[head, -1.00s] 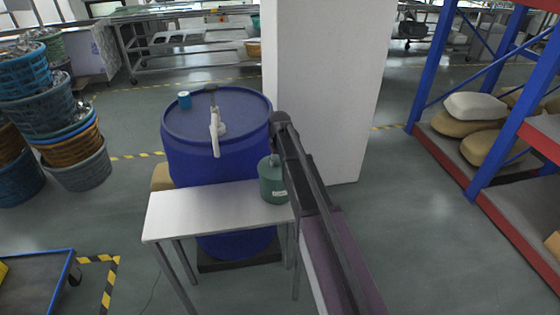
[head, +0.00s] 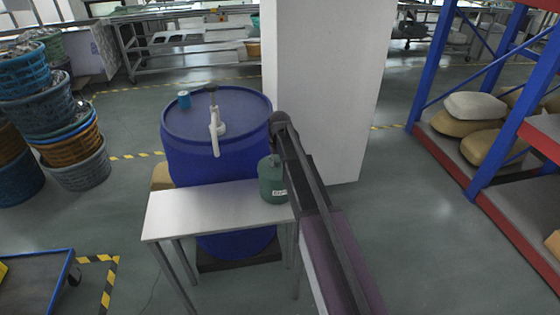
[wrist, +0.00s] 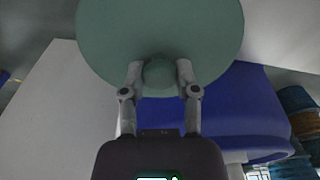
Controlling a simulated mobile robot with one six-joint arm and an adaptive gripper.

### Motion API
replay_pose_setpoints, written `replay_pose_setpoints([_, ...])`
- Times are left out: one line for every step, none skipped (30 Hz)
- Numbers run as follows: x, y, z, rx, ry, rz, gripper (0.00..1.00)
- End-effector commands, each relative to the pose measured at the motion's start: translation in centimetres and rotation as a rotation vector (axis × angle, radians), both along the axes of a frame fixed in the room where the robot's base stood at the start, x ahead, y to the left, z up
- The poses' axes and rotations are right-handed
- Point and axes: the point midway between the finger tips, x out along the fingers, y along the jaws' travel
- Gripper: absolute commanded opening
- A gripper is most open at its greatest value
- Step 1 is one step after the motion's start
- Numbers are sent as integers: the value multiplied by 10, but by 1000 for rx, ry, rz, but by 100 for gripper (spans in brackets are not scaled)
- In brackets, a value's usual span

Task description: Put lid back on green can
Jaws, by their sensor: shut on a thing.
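In the head view the green can (head: 270,186) stands upright at the right end of the small white table, with a pale label on its side. My arm comes in from the lower right and ends just above it. I cannot tell whether the lid touches the can.
The white table (head: 190,211) is otherwise bare. A white pillar (head: 330,80) rises behind my arm. A blue rack (head: 490,150) stands at the right.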

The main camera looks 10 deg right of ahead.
Motion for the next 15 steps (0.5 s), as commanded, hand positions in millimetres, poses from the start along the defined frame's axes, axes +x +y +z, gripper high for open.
replay_pose_setpoints([0,0,0,0,0,0,0])
replay_pose_setpoints([0,0,0,0,0,0,0])
replay_pose_setpoints([0,0,0,0,0,0,0])
replay_pose_setpoints([0,0,0,0,0,0,0])
replay_pose_setpoints([0,0,0,0,0,0,0])
replay_pose_setpoints([0,0,0,0,0,0,0])
replay_pose_setpoints([0,0,0,0,0,0,49])
replay_pose_setpoints([0,0,0,0,0,0,58])
replay_pose_setpoints([0,0,0,0,0,0,70])
replay_pose_setpoints([0,0,0,0,0,0,79])
replay_pose_setpoints([0,0,0,0,0,0,80])
replay_pose_setpoints([0,0,0,0,0,0,80])
replay_pose_setpoints([0,0,0,0,0,0,80])
replay_pose_setpoints([0,0,0,0,0,0,80])
replay_pose_setpoints([0,0,0,0,0,0,80])
